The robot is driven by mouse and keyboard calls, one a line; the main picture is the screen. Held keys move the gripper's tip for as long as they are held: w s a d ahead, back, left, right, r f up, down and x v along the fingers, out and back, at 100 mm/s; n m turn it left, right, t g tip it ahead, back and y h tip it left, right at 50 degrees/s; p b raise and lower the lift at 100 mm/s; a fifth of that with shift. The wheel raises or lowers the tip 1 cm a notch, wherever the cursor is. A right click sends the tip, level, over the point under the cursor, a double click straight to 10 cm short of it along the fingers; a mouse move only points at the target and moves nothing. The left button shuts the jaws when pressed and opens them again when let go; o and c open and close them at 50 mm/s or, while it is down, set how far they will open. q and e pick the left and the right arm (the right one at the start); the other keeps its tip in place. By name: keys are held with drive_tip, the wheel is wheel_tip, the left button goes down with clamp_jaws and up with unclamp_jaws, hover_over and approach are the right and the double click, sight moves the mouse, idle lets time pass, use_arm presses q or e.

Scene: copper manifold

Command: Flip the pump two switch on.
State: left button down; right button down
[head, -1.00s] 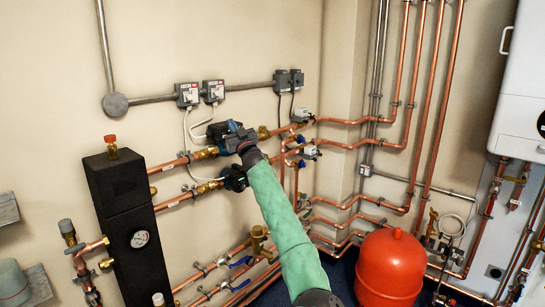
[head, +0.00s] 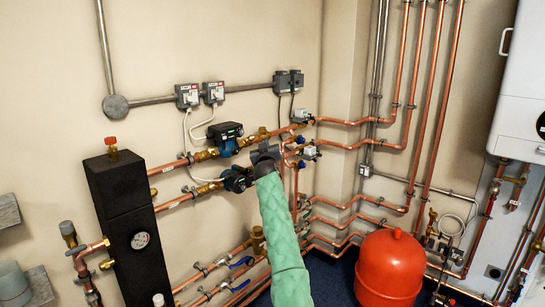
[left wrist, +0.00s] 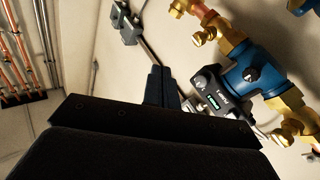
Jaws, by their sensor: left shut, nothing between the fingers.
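Two grey switch boxes with small red-and-white labels sit on the wall conduit, a left one (head: 187,95) and a right one (head: 213,92). Their labels are too small to read, so I cannot tell which is pump two or how each switch is set. White cables run down from them towards two blue-and-black pumps, an upper one (head: 225,137) and a lower one (head: 237,179). My left gripper (head: 264,150) is below and right of the boxes, beside the pumps, apart from the switches. In the left wrist view its fingers (left wrist: 162,86) are shut and empty.
Two dark boxes (head: 289,80) sit further right on the conduit. In the left wrist view a blue pump with brass fittings (left wrist: 250,70) is close on the right. Copper pipes (head: 350,122) run right of my gripper. The wall around the switch boxes is clear.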

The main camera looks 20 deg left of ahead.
use_arm(q)
drive_tip(key=shift+w+d+f+m+h, duration=0.1)
drive_tip(key=shift+d+f+m+h, duration=0.1)
drive_tip(key=shift+d+f+h, duration=0.4)
drive_tip(key=shift+w+d+f+m+h, duration=0.1)
drive_tip(key=shift+d+f+m, duration=0.15)
drive_tip(key=shift+f, duration=0.65)
drive_tip(key=shift+w+d+f+m+h, duration=0.15)
drive_tip(key=shift+d+f+h, duration=0.15)
drive_tip(key=shift+d+f, duration=0.35)
use_arm(e)
drive_tip(key=shift+r, duration=0.15)
use_arm(q)
drive_tip(key=shift+s+a, duration=0.1)
drive_tip(key=shift+a, duration=0.05)
